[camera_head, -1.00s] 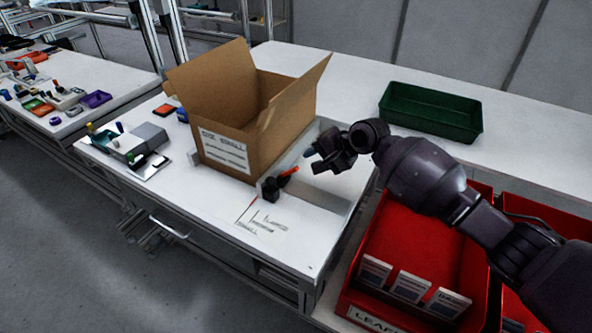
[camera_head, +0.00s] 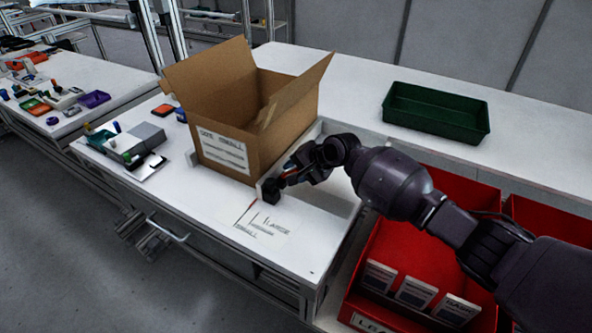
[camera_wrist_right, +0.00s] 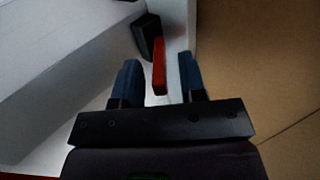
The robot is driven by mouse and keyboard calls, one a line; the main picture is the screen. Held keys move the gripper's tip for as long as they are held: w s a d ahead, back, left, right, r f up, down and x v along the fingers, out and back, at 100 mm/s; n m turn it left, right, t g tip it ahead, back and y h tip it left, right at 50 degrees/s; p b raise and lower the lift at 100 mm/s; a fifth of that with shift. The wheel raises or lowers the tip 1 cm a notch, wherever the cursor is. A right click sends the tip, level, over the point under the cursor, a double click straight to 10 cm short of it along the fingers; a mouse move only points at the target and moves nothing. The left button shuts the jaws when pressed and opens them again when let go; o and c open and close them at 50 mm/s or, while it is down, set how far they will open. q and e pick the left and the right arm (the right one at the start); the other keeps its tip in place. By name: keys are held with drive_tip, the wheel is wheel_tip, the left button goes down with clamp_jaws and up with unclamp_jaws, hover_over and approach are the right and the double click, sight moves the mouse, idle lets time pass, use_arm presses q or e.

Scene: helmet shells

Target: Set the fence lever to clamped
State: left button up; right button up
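The fence lever is a red handle on a black block (camera_head: 269,190) at the fence on the white table, beside the open box. In the right wrist view the red lever (camera_wrist_right: 159,66) lies between my two blue fingertips, with a gap on each side; the black block (camera_wrist_right: 147,36) is beyond it. My right gripper (camera_head: 284,181) is open around the lever and largely hides it in the head view. In the wrist view the gripper (camera_wrist_right: 160,84) touches neither side of the lever visibly. My left gripper is not in view.
An open cardboard box (camera_head: 222,150) stands against the fence, close to my right gripper. A green tray (camera_head: 435,112) is at the back right, and a red bin (camera_head: 410,255) with cards is below my right arm. The table front with printed size marks is clear.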

clamp_jaws()
drive_tip(key=shift+s+d+f+y+b, duration=0.1)
drive_tip(key=shift+s+f+y+b, duration=0.1)
drive_tip(key=shift+f+y+b, duration=0.25)
drive_tip(key=shift+s+d+f+t+y+b, duration=0.15)
drive_tip(key=shift+f+t+y+b, duration=0.55)
drive_tip(key=shift+f+y+b, duration=0.15)
drive_tip(key=shift+d+f+t+y+b, duration=0.1)
drive_tip(key=shift+f+t+y+b, duration=0.15)
drive_tip(key=shift+y+b, duration=0.45)
drive_tip(key=shift+t+b, duration=0.25)
drive_tip(key=shift+b, duration=0.3)
drive_tip(key=shift+d+y+b, duration=0.1)
drive_tip(key=shift+y+b, duration=0.2)
drive_tip(key=shift+b, duration=0.1)
drive_tip(key=shift+r+t, duration=0.3)
drive_tip(key=shift+r, duration=0.05)
drive_tip(key=shift+o, duration=0.3)
unclamp_jaws()
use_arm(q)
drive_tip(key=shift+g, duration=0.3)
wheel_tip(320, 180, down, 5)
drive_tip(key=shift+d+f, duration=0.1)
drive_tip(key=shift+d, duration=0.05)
